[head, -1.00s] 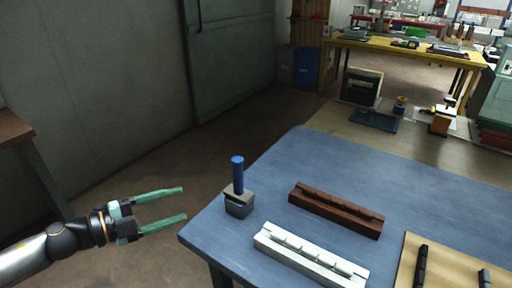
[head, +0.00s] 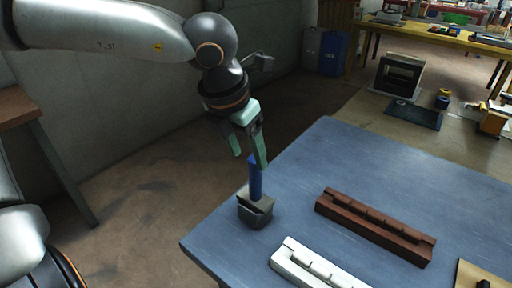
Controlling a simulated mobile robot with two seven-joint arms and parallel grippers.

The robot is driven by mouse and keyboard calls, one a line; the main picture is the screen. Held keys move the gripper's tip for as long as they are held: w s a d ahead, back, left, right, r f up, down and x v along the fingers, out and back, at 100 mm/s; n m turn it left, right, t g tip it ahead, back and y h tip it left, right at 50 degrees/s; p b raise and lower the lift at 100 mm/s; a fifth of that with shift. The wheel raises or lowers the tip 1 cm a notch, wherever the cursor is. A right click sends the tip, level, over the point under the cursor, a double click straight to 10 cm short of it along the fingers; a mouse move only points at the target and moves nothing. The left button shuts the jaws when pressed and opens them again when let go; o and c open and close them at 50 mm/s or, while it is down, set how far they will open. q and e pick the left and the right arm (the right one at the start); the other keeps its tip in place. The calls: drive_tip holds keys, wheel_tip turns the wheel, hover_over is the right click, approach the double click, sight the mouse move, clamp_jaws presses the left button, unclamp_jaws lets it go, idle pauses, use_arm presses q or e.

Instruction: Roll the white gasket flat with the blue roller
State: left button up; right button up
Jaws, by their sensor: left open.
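The blue roller (head: 256,184) stands upright, its handle up, in a small grey block holder (head: 254,210) near the left edge of the blue table. My left gripper (head: 251,161) is open and points down just above the handle. One finger overlaps the handle's top in the picture; I cannot tell whether they touch or whether the handle is between the fingers. A long white notched bar (head: 312,270), the white piece matching the gasket, lies at the bottom of the view and is partly cut off. My right gripper is not in view.
A brown notched bar (head: 374,226) lies right of the holder on the blue table (head: 375,165). A tan board (head: 468,275) shows at the lower right corner. The table behind the brown bar is clear. A brown table (head: 20,110) stands at the far left.

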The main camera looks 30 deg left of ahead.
sight(256, 177)
use_arm(q)
drive_tip(key=shift+w+f+b, duration=0.1)
drive_tip(key=shift+f+b, duration=0.2)
drive_tip(key=shift+f, duration=0.45)
drive_tip(key=b+x, duration=0.4)
drive_tip(key=x, duration=0.1)
drive_tip(key=shift+f, duration=0.2)
drive_tip(key=shift+b+x, duration=0.9)
drive_tip(key=shift+b, duration=0.05)
drive_tip(key=shift+w+f, duration=0.1)
drive_tip(key=shift+w, duration=0.05)
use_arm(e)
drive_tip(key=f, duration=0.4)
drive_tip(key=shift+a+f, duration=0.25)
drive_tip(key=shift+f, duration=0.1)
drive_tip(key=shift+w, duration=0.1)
use_arm(q)
clamp_jaws()
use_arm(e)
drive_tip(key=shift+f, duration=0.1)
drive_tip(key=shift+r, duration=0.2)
use_arm(q)
drive_tip(key=shift+r, duration=0.2)
